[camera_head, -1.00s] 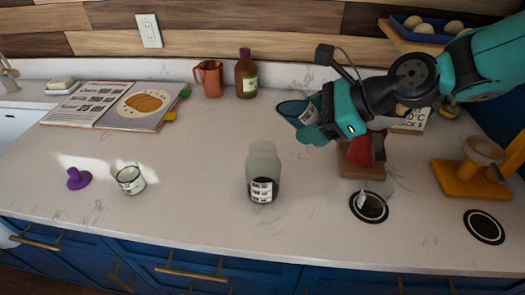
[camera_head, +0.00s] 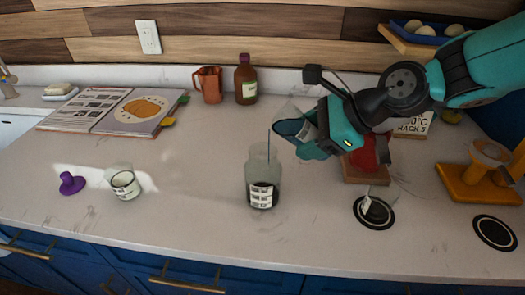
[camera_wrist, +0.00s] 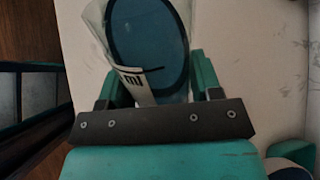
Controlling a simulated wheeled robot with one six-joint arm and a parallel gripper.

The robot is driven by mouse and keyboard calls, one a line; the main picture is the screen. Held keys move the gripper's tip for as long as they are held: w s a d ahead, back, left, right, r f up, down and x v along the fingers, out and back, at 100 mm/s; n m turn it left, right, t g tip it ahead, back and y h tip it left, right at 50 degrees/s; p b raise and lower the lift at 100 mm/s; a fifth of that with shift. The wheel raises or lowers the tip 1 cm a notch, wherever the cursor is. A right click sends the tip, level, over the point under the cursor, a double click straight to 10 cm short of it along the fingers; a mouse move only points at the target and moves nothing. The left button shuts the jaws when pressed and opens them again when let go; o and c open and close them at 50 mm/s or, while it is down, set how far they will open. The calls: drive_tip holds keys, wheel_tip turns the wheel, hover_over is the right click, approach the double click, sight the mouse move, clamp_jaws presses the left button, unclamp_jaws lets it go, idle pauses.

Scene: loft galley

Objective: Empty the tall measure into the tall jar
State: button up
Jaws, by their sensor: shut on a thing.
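My gripper (camera_head: 322,137) is shut on the tall measure (camera_head: 290,122), a clear vessel with dark blue liquid and a white label. The measure is tipped steeply to the left, with its mouth above and right of the tall jar. A thin dark stream runs from its lip down into the jar's mouth. The tall jar (camera_head: 259,172) is clear glass, stands upright on the counter and has a printed label, with dark liquid low inside. In the wrist view the measure (camera_wrist: 150,45) sits between the two fingers (camera_wrist: 158,88), with blue liquid in it.
A glass cup (camera_head: 123,184) and purple stopper (camera_head: 71,184) are at left. An orange jug (camera_head: 208,86), brown bottle (camera_head: 246,80) and open book (camera_head: 112,110) stand behind.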

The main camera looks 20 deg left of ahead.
drive_tip(key=shift+d+f+t+h+b, duration=0.15)
drive_tip(key=shift+t+h+b, duration=0.2)
drive_tip(key=shift+h, duration=0.25)
idle(0.5)
drive_tip(key=shift+w+r+n+t+h, duration=0.1)
drive_tip(key=shift+r+n+t+h, duration=0.15)
drive_tip(key=shift+r+n+h, duration=0.4)
idle(0.8)
drive_tip(key=shift+f+t+h, duration=0.3)
drive_tip(key=shift+h, duration=0.55)
idle(0.6)
